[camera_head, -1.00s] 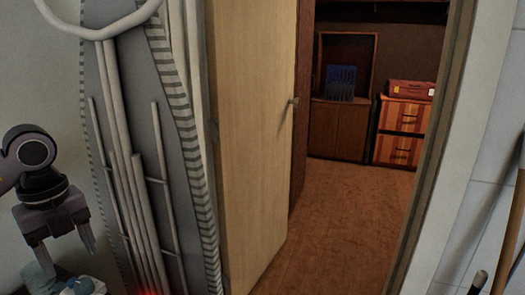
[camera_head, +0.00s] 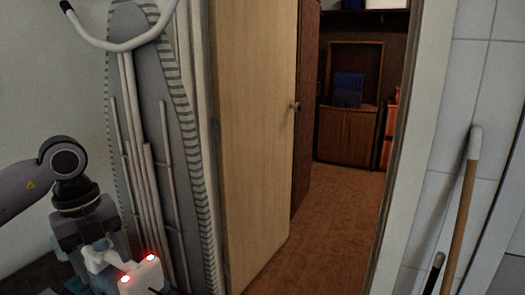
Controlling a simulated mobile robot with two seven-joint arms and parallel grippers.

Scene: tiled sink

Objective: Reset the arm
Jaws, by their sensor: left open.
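My left arm comes in from the left edge in the head view, and its gripper (camera_head: 86,236) points down near the bottom left corner. The gripper is open, and I see nothing held in it. Its fingertips are partly hidden among pale shapes at the bottom of the view. A white part with two red lights (camera_head: 140,274) shows just right of and below the gripper; I cannot tell what it is or whether they touch. My right gripper is out of view.
A grey ironing board (camera_head: 140,110) stands upright behind the gripper. A wooden door (camera_head: 255,140) stands open beside a doorway with a clear brown floor (camera_head: 325,225). A broom-like handle (camera_head: 462,215) leans on the tiled wall at right.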

